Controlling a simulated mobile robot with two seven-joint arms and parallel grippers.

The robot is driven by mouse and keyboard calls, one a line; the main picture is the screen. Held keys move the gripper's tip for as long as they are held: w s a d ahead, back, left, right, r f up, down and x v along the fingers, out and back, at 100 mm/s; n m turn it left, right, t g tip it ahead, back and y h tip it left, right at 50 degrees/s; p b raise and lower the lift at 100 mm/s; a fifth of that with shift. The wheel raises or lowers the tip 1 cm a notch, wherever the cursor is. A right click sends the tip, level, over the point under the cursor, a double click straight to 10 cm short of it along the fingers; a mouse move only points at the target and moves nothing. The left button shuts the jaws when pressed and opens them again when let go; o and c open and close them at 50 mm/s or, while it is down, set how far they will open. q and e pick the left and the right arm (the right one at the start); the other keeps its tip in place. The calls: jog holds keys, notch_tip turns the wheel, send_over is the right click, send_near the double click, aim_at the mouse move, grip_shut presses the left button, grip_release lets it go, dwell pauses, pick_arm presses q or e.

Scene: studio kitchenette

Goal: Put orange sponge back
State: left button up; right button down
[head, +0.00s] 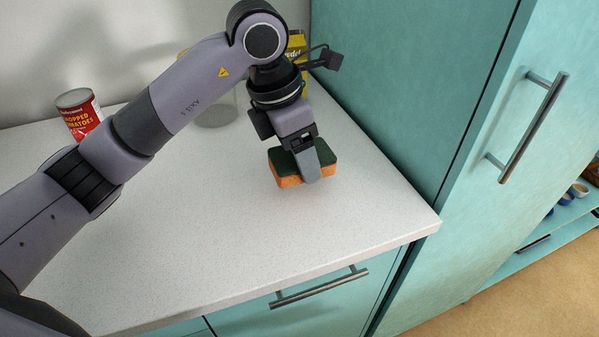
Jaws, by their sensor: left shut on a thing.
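The orange sponge (288,181) has a dark green top layer and sits at the right part of the white counter (250,240). My left gripper (311,177) points down and is shut on the sponge, with one finger visible across its front side. The other finger is hidden behind. I cannot tell whether the sponge touches the counter or is just above it. My right gripper is not in view.
A red-labelled tomato can (79,113) stands at the back left. A yellow box (297,46) and a glass jar (215,108) stand behind my arm, partly hidden. A tall teal cabinet (420,90) borders the counter's right side. The counter's front is clear.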

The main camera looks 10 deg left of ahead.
aim_at(299, 173)
pick_arm(q)
jog(key=shift+f, duration=2.4)
jog(key=shift+f, duration=0.1)
jog(key=shift+f, duration=0.15)
jog(key=o, duration=1.4)
jog(key=shift+r, duration=0.25)
jog(key=shift+r, duration=0.2)
jog(key=v, duration=1.1)
jog(key=shift+r+b, duration=0.3)
jog(key=shift+r, duration=0.05)
